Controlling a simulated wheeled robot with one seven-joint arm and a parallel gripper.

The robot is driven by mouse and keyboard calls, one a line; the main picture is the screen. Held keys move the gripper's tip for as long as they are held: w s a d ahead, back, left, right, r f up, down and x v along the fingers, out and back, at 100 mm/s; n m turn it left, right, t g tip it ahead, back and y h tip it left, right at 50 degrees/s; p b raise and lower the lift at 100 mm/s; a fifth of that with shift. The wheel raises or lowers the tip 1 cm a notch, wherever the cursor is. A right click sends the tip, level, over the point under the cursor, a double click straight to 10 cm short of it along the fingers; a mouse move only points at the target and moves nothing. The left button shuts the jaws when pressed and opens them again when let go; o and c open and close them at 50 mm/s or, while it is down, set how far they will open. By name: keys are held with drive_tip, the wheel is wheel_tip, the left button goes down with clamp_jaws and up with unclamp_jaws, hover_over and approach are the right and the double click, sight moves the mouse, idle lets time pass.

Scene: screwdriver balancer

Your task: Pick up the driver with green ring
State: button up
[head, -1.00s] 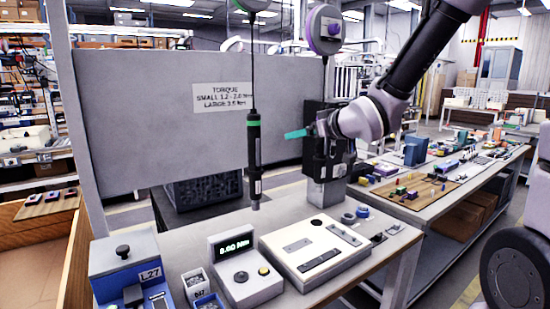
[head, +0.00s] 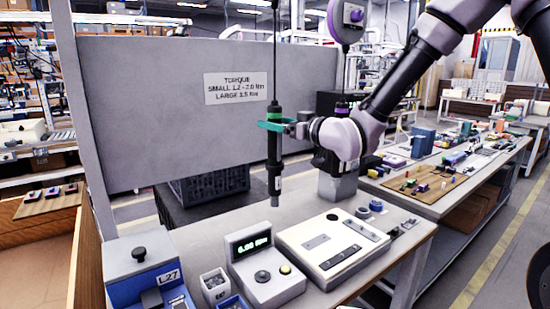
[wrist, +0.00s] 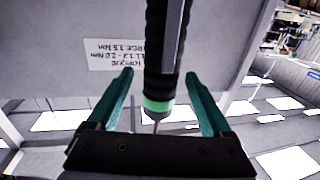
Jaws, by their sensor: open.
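The driver with the green ring (head: 275,160) is a black, upright tool hanging on its line in front of the grey board. In the wrist view its dark body (wrist: 162,50) stands between my two teal fingers, with the green ring near its narrow end and closer to the palm. My gripper (head: 271,126) is open and reaches from the right, with its fingers at the driver's upper part, just below the ring. The wrist view shows gaps between the driver and both fingers (wrist: 160,75). Another driver with a purple ring (head: 341,108) is partly hidden behind my wrist.
Below on the bench are a torque display (head: 262,270), a white tester box (head: 330,250), small bins and a blue box (head: 148,275). The grey board (head: 170,120) with a torque label stands behind. A purple balancer reel (head: 347,18) hangs above my wrist.

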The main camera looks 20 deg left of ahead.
drive_tip(key=x, duration=0.3)
drive_tip(key=shift+w+a, duration=0.15)
drive_tip(key=shift+a, duration=0.2)
clamp_jaws()
idle(1.1)
